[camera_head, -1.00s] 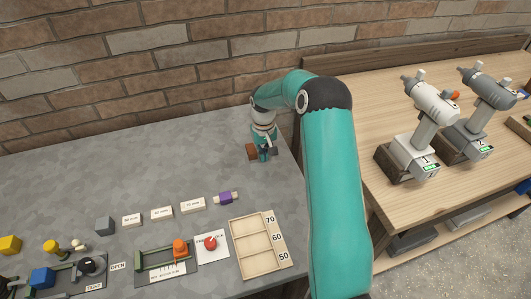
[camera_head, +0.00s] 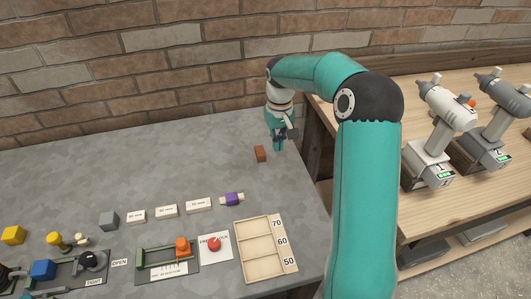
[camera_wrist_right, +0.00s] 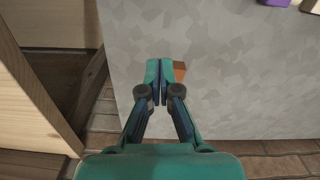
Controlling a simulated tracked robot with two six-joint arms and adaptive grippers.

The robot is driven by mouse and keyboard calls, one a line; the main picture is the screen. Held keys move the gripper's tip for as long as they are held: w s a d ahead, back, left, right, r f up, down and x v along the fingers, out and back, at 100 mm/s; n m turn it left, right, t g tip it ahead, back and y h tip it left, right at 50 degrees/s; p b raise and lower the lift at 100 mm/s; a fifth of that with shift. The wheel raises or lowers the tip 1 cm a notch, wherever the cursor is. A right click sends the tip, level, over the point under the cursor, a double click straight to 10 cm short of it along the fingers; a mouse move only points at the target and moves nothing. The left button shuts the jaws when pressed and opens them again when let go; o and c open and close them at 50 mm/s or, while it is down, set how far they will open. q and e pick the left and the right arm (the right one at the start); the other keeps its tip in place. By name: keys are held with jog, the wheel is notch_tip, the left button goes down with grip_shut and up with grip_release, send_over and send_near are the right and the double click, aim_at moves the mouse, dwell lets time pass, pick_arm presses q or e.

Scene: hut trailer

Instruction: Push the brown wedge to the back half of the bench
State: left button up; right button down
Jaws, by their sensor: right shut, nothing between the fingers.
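The brown wedge (camera_head: 260,153) lies on the grey bench top (camera_head: 150,165), toward the bench's right side. Clear bench surface lies between it and the brick wall. My right gripper (camera_head: 279,146) is shut and empty, just right of the wedge in the head view, with a small gap between them there. In the right wrist view the shut fingertips (camera_wrist_right: 159,66) point down at the bench, and the wedge (camera_wrist_right: 179,72) shows just right of them, partly hidden by a finger. I cannot tell there whether they touch. My left gripper is not in view.
A purple block (camera_head: 232,199), white labelled blocks (camera_head: 198,205) and a sectioned wooden tray (camera_head: 259,251) stand nearer the front. A wooden table with drills (camera_head: 442,111) stands right of the bench, past a gap.

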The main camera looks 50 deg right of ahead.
jog(key=n, duration=1.8)
send_over(252, 159)
jog(key=w+a, duration=0.2)
jog(key=a, duration=0.2)
notch_tip(252, 159, down, 10)
jog(key=shift+s+d+r, duration=0.15)
jog(key=d, duration=0.1)
jog(key=s+d+p, duration=0.1)
jog(key=shift+s+d, duration=0.3)
jog(key=shift+d, duration=0.1)
jog(key=shift+s+d+f, duration=0.15)
jog(key=shift+d+f, duration=0.05)
jog(key=shift+d, duration=0.15)
